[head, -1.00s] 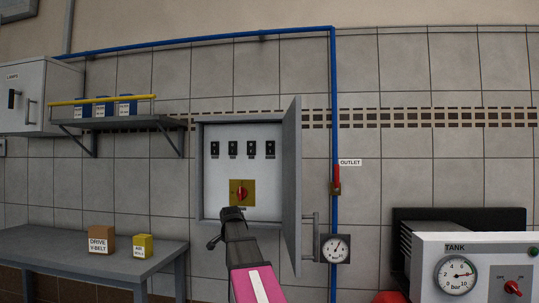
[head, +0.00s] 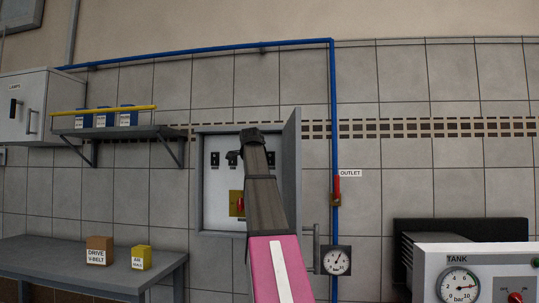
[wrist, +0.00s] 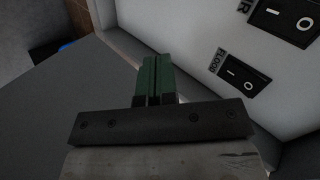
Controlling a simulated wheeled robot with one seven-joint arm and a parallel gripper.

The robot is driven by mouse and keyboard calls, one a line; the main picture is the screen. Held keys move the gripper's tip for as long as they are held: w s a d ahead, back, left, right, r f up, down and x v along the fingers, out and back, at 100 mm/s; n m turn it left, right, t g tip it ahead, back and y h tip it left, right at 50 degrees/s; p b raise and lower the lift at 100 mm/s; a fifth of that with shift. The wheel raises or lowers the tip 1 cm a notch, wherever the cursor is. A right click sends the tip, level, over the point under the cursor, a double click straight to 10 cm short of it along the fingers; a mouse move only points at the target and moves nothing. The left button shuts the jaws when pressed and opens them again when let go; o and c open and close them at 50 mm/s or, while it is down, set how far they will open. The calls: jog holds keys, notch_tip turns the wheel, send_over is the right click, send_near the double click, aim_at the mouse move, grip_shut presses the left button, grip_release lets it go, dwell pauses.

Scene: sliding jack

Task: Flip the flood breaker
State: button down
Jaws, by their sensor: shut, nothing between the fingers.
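The flood breaker (wrist: 243,75) is a black rocker switch marked with a line and a circle, on the white panel in the wrist view. Its label reads FLOOD. My gripper (wrist: 162,62) has green fingers, shut together and empty. In the wrist view they lie left of the flood breaker, apart from it in the picture. In the head view my arm reaches up into the open breaker box (head: 212,190), and my wrist hides part of the breaker row and the fingers. I cannot tell whether the fingers touch anything.
Another breaker (wrist: 289,20) sits beside the flood one, its label partly cut off. The box door (head: 292,165) stands open at the right. A red knob on a yellow plate (head: 235,203) is below the row, partly behind my arm. A blue pipe (head: 334,110) runs right of the door.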

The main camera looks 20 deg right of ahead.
jog(key=s+d+r+m, duration=0.1)
jog(key=s+r, duration=0.1)
jog(key=r, duration=0.4)
jog(key=s+d+r+m+h, duration=0.1)
jog(key=s+r+m, duration=0.1)
jog(key=r, duration=0.5)
jog(key=shift+s+d+r+t, duration=0.15)
jog(key=shift+s+r+t, duration=0.05)
jog(key=shift+r+t, duration=0.1)
send_near(270, 158)
jog(key=x, duration=0.5)
jog(key=shift+s+f, duration=0.2)
jog(key=shift+f, duration=0.25)
jog(key=shift+w+d, duration=0.35)
jog(key=shift+w, duration=0.25)
